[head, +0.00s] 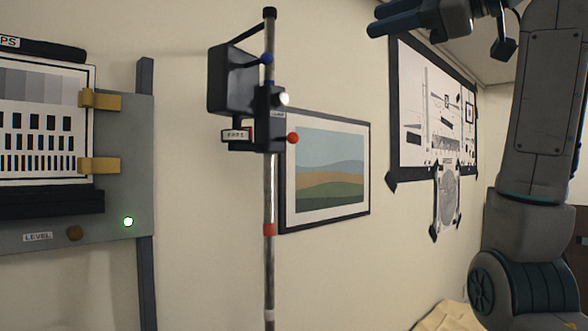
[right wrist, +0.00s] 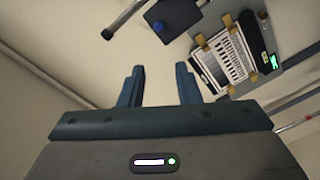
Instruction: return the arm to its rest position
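My right arm (head: 541,110) rises at the right of the head view and bends over at the top. Its gripper (head: 378,19) is high, near the top edge, pointing left, and partly cut off by the frame. In the right wrist view the two fingers of the gripper (right wrist: 161,80) stand apart with nothing between them, so it is open and empty. My left arm and left gripper do not show in either view.
A pole (head: 269,190) with a black box (head: 230,80) stands mid-view. A grey stand (head: 125,170) with a clipped test chart (head: 40,110) is at left; the chart also shows in the wrist view (right wrist: 222,62). A landscape picture (head: 328,165) and black-framed chart (head: 430,110) hang behind.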

